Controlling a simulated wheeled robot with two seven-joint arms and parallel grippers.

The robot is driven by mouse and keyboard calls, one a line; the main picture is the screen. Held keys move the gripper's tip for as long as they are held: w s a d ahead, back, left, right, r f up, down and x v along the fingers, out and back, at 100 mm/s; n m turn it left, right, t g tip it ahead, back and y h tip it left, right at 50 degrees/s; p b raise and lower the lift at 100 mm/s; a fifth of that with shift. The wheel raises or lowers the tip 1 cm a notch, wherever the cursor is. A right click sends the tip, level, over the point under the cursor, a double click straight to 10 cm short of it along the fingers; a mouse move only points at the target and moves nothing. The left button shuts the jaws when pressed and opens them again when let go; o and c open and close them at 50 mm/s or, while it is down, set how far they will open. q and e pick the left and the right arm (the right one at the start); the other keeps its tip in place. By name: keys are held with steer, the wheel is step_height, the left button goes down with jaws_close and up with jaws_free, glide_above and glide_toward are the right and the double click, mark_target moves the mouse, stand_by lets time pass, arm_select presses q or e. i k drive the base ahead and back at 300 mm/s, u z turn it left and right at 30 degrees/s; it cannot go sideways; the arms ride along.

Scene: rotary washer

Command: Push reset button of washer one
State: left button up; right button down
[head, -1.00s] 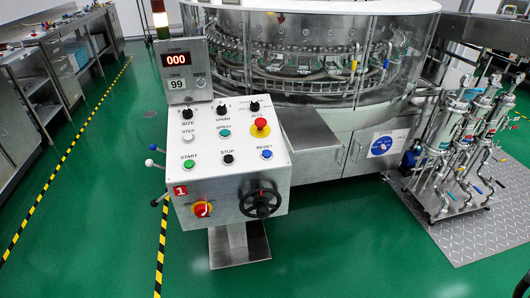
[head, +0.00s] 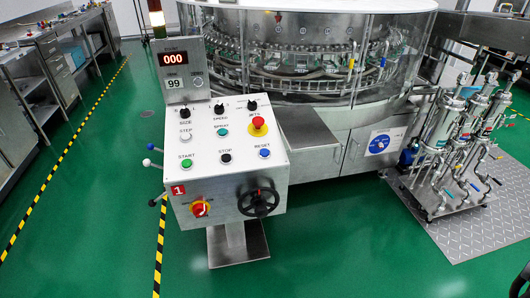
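The washer's control panel (head: 222,133) stands in the middle, its white sloped top facing me, with a red "1" label (head: 178,190) on its front. The blue RESET button (head: 264,153) is at the right of the lower row. The black STOP button (head: 225,158) and green START button (head: 187,163) are to its left. The red emergency knob (head: 258,123) on a yellow base is above RESET. Nothing touches or covers the buttons. My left gripper is out of view. A dark shape, perhaps my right gripper (head: 520,282), shows at the bottom right edge, too cut off to read.
A black handwheel (head: 259,203) and a red rotary switch (head: 200,208) are on the panel's front. The round glass-walled washer (head: 310,60) is behind. A pump stand (head: 455,150) is on the right. The green floor (head: 350,240) in front is clear.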

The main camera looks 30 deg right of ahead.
mark_target(264, 152)
steer(key=u, duration=0.55)
steer(key=k, duration=0.65)
steer(key=u, duration=0.4)
steer(key=i, duration=1.35)
steer(key=z, duration=1.5)
steer(key=i, duration=0.6)
steer(key=z, duration=0.55)
